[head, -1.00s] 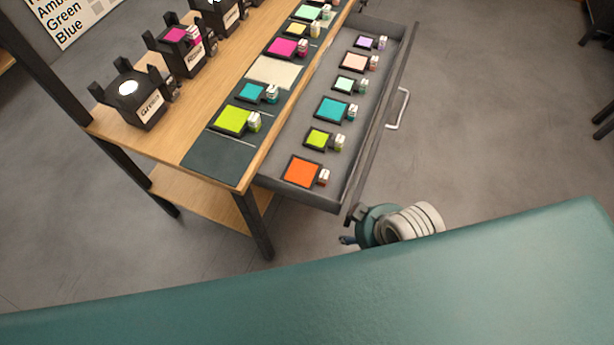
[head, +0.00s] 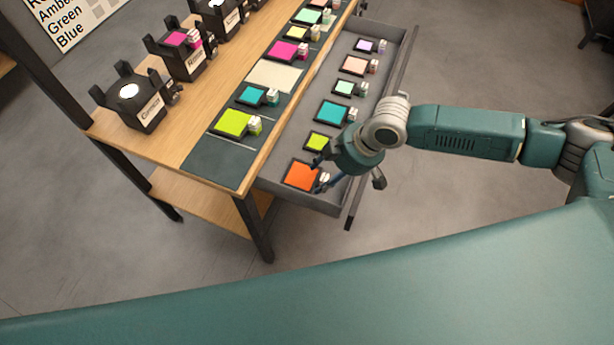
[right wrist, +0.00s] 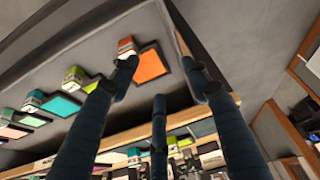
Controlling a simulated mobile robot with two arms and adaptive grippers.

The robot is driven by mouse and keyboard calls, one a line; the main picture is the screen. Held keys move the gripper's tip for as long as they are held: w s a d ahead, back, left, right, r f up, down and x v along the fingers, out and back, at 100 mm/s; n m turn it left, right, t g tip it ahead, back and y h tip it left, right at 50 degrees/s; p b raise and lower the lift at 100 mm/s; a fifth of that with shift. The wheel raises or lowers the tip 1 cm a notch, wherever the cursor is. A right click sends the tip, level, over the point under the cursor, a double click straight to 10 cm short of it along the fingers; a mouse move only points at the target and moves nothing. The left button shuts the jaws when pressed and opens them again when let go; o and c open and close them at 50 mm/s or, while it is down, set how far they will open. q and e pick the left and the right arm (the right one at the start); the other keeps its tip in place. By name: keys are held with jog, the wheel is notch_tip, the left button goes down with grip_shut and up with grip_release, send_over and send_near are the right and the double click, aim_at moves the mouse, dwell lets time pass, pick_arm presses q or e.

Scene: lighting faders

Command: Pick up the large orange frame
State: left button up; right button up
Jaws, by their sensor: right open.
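The large orange frame (head: 301,175) is an orange square with a dark border, lying in the near end of the open drawer. A small white and orange block (head: 324,178) is at its right side. My right gripper (head: 319,175) is open over the frame's right side, fingers pointing down and left. In the right wrist view the orange frame (right wrist: 152,65) shows beyond the spread fingers (right wrist: 160,85), with nothing between them. I cannot tell whether a finger touches the block. My left gripper is not in view.
The grey drawer (head: 285,200) holds several other coloured frames in a row, including a lime one (head: 316,142) just behind. The wooden table (head: 165,140) beside it bears black lamps and a dark mat (head: 217,161) with more frames.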

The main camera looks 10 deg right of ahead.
jog(key=m, duration=0.1)
send_near(327, 178)
jog(key=shift+h, duration=0.3)
jog(key=x, duration=0.2)
jog(key=a+x, duration=0.1)
jog(key=x, duration=0.1)
jog(key=shift+w, duration=0.2)
jog(key=shift+d+x, duration=0.2)
jog(key=shift+x, duration=2.85)
jog(key=shift+s, duration=0.2)
grip_shut()
